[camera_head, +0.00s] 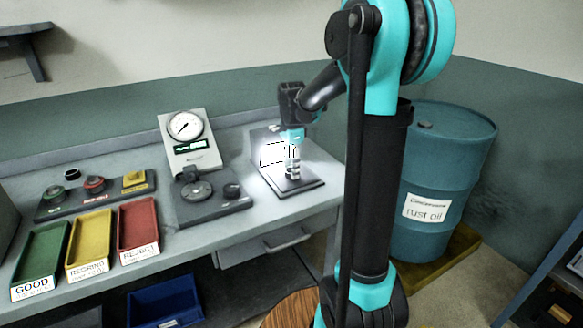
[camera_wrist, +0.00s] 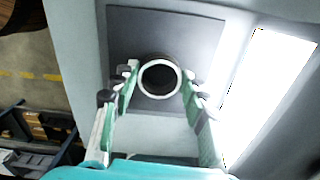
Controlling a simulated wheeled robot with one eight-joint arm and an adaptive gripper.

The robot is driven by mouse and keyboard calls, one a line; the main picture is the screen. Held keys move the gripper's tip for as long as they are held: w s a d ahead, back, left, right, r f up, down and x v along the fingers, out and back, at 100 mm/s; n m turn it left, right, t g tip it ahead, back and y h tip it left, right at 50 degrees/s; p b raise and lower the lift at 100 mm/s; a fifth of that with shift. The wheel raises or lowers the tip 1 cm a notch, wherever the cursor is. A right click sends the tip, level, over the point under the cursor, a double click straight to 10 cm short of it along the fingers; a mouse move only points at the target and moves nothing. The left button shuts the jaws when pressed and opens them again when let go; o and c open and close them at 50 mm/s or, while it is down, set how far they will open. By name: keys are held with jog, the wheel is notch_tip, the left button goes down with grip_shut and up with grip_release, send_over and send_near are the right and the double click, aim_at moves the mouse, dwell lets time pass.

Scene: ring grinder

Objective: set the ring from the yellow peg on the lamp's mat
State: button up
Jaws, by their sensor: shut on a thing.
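My gripper (camera_head: 292,170) points down over the lamp's dark mat (camera_head: 311,184) in the head view. In the wrist view its fingertips (camera_wrist: 160,78) are on either side of a ring (camera_wrist: 160,65) with a bright metal rim and a dark inside, and they are shut on it. Behind the ring lies the dark square mat (camera_wrist: 125,35). I cannot tell if the ring touches the mat or is just above it. The yellow peg place (camera_head: 134,180) is on the dark rack at left, with no ring clearly visible on it.
The lit lamp panel (camera_head: 272,153) stands just behind the mat. A dial gauge (camera_head: 186,127) stands to the left. Green (camera_head: 42,250), yellow (camera_head: 91,236) and red (camera_head: 138,223) trays lie at the front left. A blue drum (camera_head: 440,170) stands on the right.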

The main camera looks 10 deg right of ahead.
jog(key=o, duration=1.2)
notch_tip(320, 180, up, 12)
jog(key=shift+r, duration=0.1)
jog(key=shift+s, duration=0.1)
